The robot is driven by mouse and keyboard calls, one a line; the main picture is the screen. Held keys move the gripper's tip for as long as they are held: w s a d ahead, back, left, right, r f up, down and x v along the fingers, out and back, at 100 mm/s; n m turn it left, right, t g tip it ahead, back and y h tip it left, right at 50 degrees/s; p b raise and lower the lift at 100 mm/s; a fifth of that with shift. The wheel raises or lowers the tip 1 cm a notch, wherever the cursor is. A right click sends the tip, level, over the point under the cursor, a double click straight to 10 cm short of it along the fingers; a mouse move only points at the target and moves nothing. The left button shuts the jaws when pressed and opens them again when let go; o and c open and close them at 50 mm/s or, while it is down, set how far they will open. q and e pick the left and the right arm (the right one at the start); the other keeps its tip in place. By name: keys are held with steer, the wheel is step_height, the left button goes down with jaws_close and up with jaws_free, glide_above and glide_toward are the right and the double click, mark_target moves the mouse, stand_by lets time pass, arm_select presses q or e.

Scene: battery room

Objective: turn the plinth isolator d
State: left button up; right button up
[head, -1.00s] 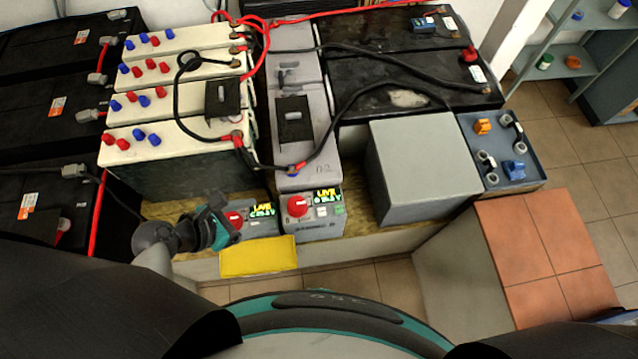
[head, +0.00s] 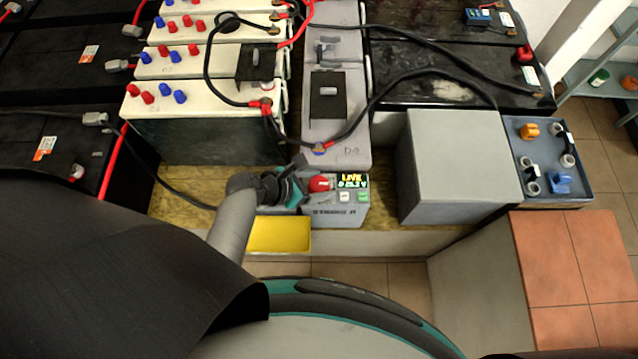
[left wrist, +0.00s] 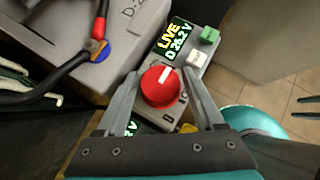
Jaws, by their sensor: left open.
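The plinth isolator d is a red round knob (head: 320,184) on a small grey box (head: 345,213) on the plinth. Its lit display (head: 353,181) reads LIVE and, in the left wrist view, D 26.2 V. My left gripper (head: 304,184) is at the knob's left side in the head view. In the left wrist view the open fingers (left wrist: 160,78) stand on either side of the red knob, with its white mark pointing up and slightly right. I cannot tell whether they touch it. The neighbouring isolator is mostly hidden by my gripper in the head view.
A grey battery (head: 350,152) with a black cable stands behind the isolator. Cream batteries (head: 200,98) stand to the left. A large grey box (head: 455,160) is to the right. A yellow tray (head: 278,234) is in front. Tiled floor in front is clear.

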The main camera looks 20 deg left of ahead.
arm_select(q)
steer(key=shift+c, duration=0.3)
steer(key=c, duration=1)
